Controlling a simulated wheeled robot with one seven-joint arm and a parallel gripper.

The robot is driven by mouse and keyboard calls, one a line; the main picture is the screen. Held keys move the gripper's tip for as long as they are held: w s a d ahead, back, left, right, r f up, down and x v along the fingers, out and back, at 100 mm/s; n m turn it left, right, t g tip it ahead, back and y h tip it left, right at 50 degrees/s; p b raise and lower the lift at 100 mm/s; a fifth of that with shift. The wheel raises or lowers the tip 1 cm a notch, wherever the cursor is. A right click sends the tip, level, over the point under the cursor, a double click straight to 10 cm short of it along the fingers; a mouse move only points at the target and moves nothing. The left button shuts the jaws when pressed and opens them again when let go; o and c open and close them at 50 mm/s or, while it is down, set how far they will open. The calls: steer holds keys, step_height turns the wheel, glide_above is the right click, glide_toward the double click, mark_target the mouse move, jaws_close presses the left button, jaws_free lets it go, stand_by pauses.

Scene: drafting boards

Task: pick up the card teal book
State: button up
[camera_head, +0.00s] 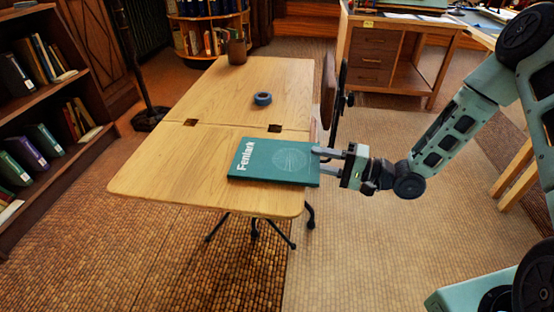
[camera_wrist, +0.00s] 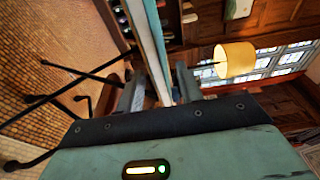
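The teal book (camera_head: 275,162), with "Fentark" and a pale round design on its cover, lies flat on the near right part of the wooden table (camera_head: 160,175). Its right edge sticks out a little past the table's edge. My gripper (camera_head: 321,161) is at that right edge, level with the book, with its fingers apart. In the wrist view the book (camera_wrist: 152,40) shows edge-on as a teal and white strip between the two fingers (camera_wrist: 158,88). A gap shows on the left finger's side; contact with the right finger is unclear.
A blue tape roll (camera_head: 263,98) and a brown cup (camera_head: 237,50) stand farther back on the table. A bookshelf (camera_head: 40,90) is at the left, a wooden desk (camera_head: 385,60) at the back right. The wrist view also shows a yellow lampshade (camera_wrist: 236,60).

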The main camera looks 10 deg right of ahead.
jaws_close()
steer(key=shift+r, duration=0.1)
